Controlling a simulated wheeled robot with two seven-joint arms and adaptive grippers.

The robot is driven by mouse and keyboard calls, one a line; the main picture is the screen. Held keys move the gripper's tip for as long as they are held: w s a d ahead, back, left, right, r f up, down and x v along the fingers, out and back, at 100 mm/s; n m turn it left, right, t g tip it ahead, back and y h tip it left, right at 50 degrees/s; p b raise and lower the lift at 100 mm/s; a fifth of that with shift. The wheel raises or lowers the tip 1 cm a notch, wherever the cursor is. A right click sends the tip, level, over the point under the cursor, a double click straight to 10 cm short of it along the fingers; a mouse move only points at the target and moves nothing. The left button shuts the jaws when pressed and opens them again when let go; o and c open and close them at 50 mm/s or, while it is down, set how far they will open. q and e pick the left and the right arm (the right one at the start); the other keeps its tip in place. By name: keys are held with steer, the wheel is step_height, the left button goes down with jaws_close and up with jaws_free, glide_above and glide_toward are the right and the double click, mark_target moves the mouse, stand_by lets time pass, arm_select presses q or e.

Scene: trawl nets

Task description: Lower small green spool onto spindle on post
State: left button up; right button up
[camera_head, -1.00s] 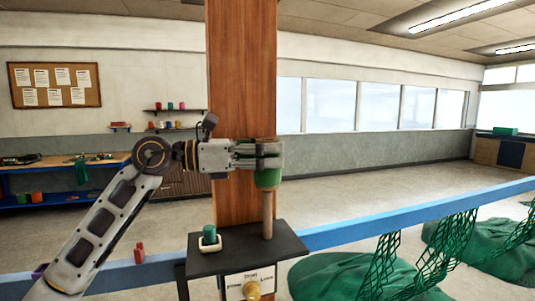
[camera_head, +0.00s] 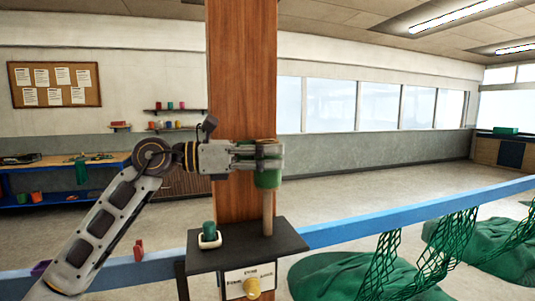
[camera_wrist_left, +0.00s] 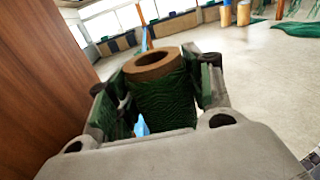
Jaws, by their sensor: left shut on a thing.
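My left gripper (camera_head: 268,156) is shut on a green spool (camera_head: 268,180), upright in front of the wooden post. In the left wrist view, the spool (camera_wrist_left: 164,97) sits between both fingers, its brown core ring and open hole facing up. The pale wooden spindle (camera_head: 267,214) stands on a dark shelf (camera_head: 285,240) at the post (camera_head: 242,100). The spool's lower end lines up with the spindle's visible top. Whether the spindle tip is inside the spool cannot be told; no tip shows in the hole. My right gripper is not in view.
A smaller green spool (camera_head: 209,228) stands in a white holder (camera_head: 210,241) on the shelf's left. A blue rail (camera_head: 400,212) runs past, with green nets (camera_head: 440,243) hanging at right.

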mark_target(268, 187)
arm_select(q)
steer(key=shift+f+b, duration=0.95)
steer(key=shift+f, duration=0.3)
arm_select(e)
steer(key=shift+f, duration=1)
arm_select(q)
steer(key=shift+f, duration=0.1)
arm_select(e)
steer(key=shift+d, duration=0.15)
arm_select(q)
steer(key=shift+f+b, duration=0.35)
steer(key=shift+f, duration=0.15)
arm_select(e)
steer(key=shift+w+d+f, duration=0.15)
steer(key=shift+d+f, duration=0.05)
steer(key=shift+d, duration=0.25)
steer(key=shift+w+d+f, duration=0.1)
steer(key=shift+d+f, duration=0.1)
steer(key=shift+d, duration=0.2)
arm_select(q)
steer(key=shift+f+b, duration=0.3)
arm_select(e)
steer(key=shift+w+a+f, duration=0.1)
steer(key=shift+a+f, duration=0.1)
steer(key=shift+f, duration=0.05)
arm_select(q)
steer(key=shift+f, duration=0.3)
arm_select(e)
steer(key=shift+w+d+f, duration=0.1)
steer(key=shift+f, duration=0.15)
